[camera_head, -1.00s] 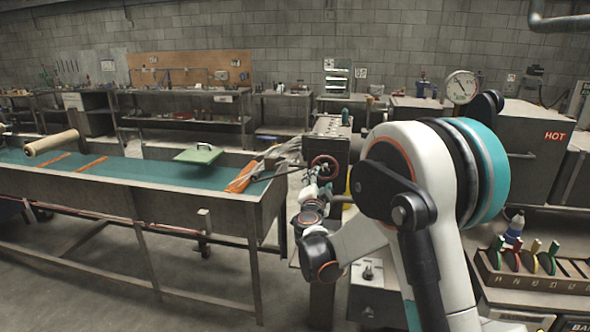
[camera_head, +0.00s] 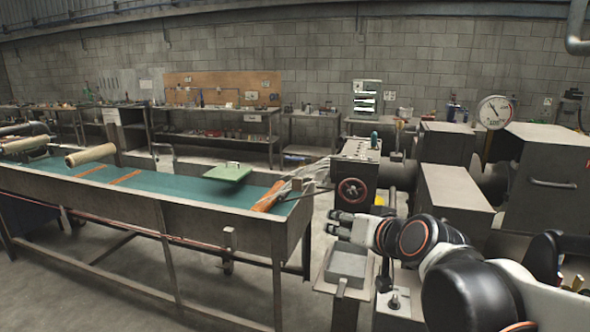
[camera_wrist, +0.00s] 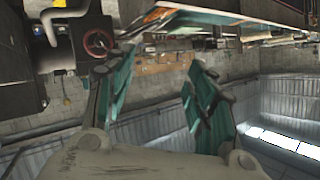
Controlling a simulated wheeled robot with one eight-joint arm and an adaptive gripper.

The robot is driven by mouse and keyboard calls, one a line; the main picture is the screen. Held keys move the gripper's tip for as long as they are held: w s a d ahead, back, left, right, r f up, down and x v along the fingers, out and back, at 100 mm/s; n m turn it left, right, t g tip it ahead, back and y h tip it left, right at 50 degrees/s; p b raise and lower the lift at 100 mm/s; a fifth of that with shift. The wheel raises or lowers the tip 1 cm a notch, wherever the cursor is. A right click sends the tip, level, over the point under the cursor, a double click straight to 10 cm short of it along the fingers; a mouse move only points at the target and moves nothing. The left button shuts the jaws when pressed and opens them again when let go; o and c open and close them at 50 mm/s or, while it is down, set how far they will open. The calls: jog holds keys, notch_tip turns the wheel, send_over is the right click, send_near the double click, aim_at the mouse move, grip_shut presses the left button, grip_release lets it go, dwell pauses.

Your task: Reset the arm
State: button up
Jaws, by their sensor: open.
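My gripper (camera_head: 343,226) is in the head view right of centre, at the end of my arm, which comes in from the lower right. It points left, in front of the box with the red handwheel and above a small grey tray. In the wrist view its two teal-padded fingers (camera_wrist: 155,95) are spread apart, with nothing between them. The wrist view is tilted, with the roof windows at the lower right.
A long metal trough (camera_head: 130,205) with a teal bed stands at left. A green plate (camera_head: 228,172) sits over it. The box with the red handwheel (camera_head: 352,190) stands behind my gripper. A small grey tray (camera_head: 348,266) is below it. Grey machines (camera_head: 545,180) with a gauge (camera_head: 494,112) fill the right.

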jog(key=s+d+f+g+h, duration=0.1)
jog(key=s+d+f+g, duration=0.1)
jog(key=s, duration=0.5)
jog(key=s+d+f+g+h, duration=0.1)
jog(key=s+d+f, duration=0.3)
jog(key=s, duration=0.3)
jog(key=s+d+f+g+h, duration=0.2)
jog(key=s+f, duration=0.3)
jog(key=s, duration=0.2)
jog(key=shift+s+d+f+n+g, duration=0.15)
jog(key=shift+d+f+n+g, duration=0.15)
jog(key=shift+d, duration=0.1)
dwell(2.8)
